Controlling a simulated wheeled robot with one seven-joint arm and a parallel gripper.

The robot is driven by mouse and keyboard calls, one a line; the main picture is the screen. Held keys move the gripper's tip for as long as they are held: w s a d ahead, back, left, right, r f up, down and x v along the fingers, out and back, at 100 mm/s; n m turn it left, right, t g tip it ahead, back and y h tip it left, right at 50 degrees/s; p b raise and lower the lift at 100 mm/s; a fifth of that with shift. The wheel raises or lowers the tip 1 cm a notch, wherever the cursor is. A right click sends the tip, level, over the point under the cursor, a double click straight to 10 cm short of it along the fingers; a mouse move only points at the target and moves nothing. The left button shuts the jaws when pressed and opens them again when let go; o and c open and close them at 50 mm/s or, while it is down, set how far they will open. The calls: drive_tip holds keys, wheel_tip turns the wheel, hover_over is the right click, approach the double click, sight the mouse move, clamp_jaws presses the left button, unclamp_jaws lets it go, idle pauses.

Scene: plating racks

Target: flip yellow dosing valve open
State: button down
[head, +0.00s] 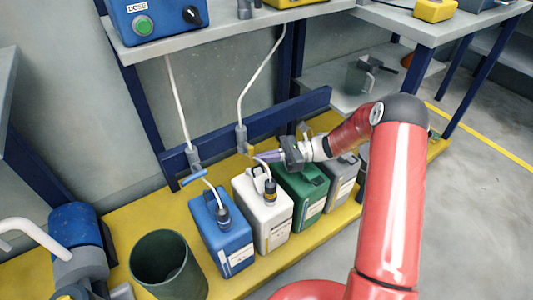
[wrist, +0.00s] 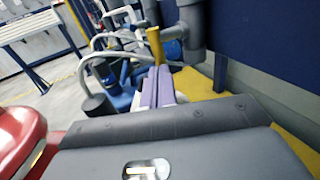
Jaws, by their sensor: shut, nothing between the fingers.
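The yellow dosing valve's handle (head: 245,149) shows at the lower end of the right-hand white hose, above the white canister. In the wrist view the yellow handle (wrist: 156,46) stands up just beyond my fingertips, beside a grey pipe fitting (wrist: 191,25). My gripper (head: 258,157) reaches in from the right, with its purple fingers (wrist: 158,75) shut and empty. The fingertips are close to the handle; I cannot tell whether they touch it. The valve body is partly hidden.
Blue (head: 224,236), white (head: 263,215), green (head: 304,190) and grey (head: 343,180) canisters stand in a row on the yellow base (head: 128,216). A blue-handled valve (head: 194,176) is left of the yellow one. A dark green bin (head: 165,262) stands at front left.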

drive_tip(key=shift+a+y, duration=0.1)
drive_tip(key=shift+y, duration=0.4)
wheel_tip(320, 180, up, 20)
drive_tip(key=p, duration=0.3)
drive_tip(key=shift+m, duration=0.3)
drive_tip(key=shift+f, duration=0.1)
